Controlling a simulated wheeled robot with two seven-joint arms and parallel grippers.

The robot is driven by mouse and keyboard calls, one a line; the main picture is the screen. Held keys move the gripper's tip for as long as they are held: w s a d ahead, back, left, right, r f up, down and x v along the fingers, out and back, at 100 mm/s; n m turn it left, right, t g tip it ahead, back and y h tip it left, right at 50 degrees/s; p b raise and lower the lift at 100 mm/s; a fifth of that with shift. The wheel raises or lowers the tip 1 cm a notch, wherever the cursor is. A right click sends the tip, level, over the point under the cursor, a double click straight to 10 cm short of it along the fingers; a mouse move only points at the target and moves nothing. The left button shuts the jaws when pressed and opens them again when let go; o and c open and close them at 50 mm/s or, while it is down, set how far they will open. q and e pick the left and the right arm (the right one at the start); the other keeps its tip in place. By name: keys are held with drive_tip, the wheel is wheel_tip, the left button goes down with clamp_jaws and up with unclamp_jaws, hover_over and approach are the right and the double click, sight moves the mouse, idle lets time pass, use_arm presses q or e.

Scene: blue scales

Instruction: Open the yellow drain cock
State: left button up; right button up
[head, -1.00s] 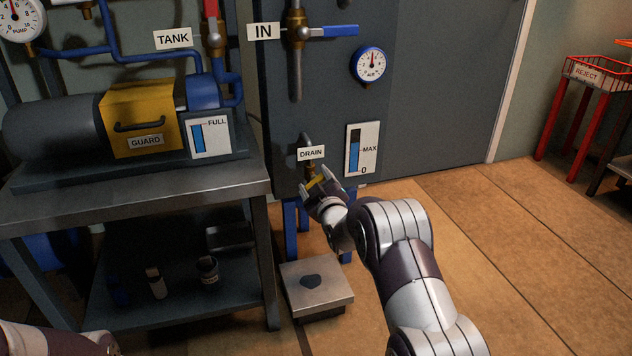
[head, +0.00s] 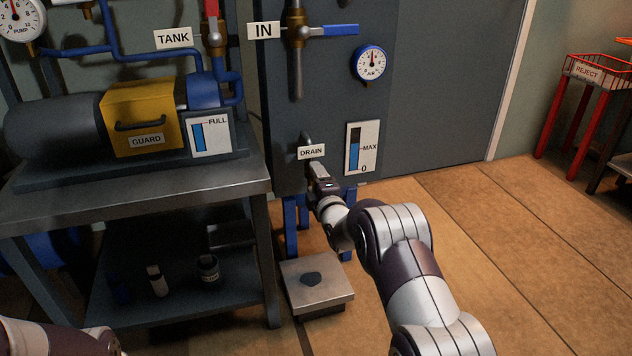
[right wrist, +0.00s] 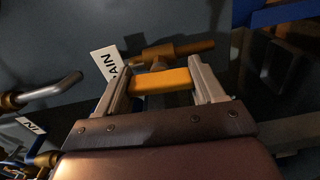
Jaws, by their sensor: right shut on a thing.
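The yellow drain cock handle (right wrist: 160,80) lies between the two fingers of my right gripper (right wrist: 157,70) in the right wrist view, and the gripper is shut on it. A brass valve body (right wrist: 172,52) sits just beyond the handle. In the head view my right gripper (head: 318,174) is just below the DRAIN label (head: 311,152), at the lower front of the grey tank, and hides the yellow handle. The tilted label (right wrist: 106,62) also shows in part in the right wrist view. My left gripper is out of view.
A level gauge (head: 362,148) marked MAX and 0 is right of the drain. A metal floor platform (head: 318,288) with a dark patch stands below. The pump bench (head: 140,195) is at left. A blue-handled IN valve (head: 340,30) is above. Open floor lies at right.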

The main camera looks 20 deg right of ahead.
drive_tip(key=shift+f+n, duration=0.1)
drive_tip(key=shift+n, duration=0.4)
drive_tip(key=o, duration=1)
drive_tip(key=shift+o, duration=0.2)
drive_tip(key=s+p, duration=0.5)
drive_tip(key=s, duration=0.7)
drive_tip(key=shift+s+d+p, duration=0.2)
drive_tip(key=shift+s+p, duration=0.1)
drive_tip(key=shift+s, duration=0.1)
